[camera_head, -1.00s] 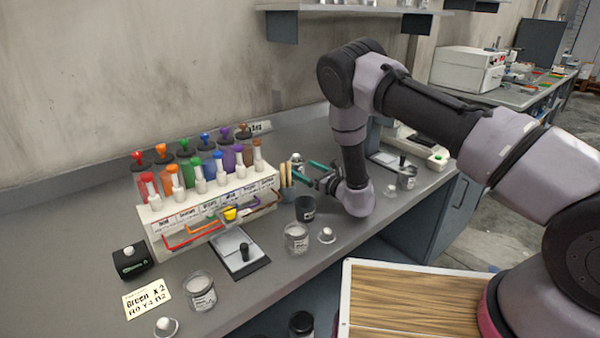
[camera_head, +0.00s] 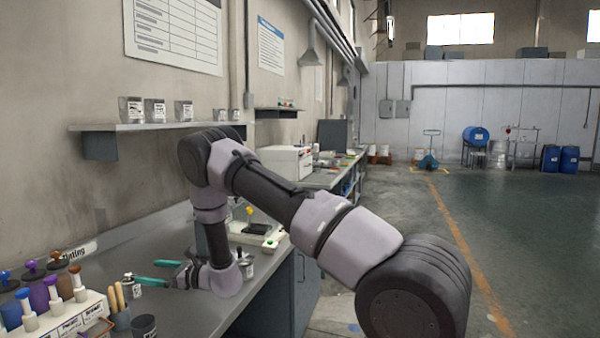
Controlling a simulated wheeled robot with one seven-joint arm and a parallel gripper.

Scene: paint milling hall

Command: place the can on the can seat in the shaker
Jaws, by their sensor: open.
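My gripper (camera_head: 146,271) has two teal fingers spread open and pointing left above the bench, with nothing visible between them. A small silver can (camera_head: 130,287) with a white label stands on the bench by the tip of the lower finger. I cannot tell whether they touch.
A rack of coloured bottles (camera_head: 75,325) stands at the lower left, beside a cup of wooden sticks (camera_head: 120,318) and a dark cup (camera_head: 144,327). A wall shelf (camera_head: 150,127) holds several cans. A white boxy device (camera_head: 287,162) stands farther back. Open floor lies right.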

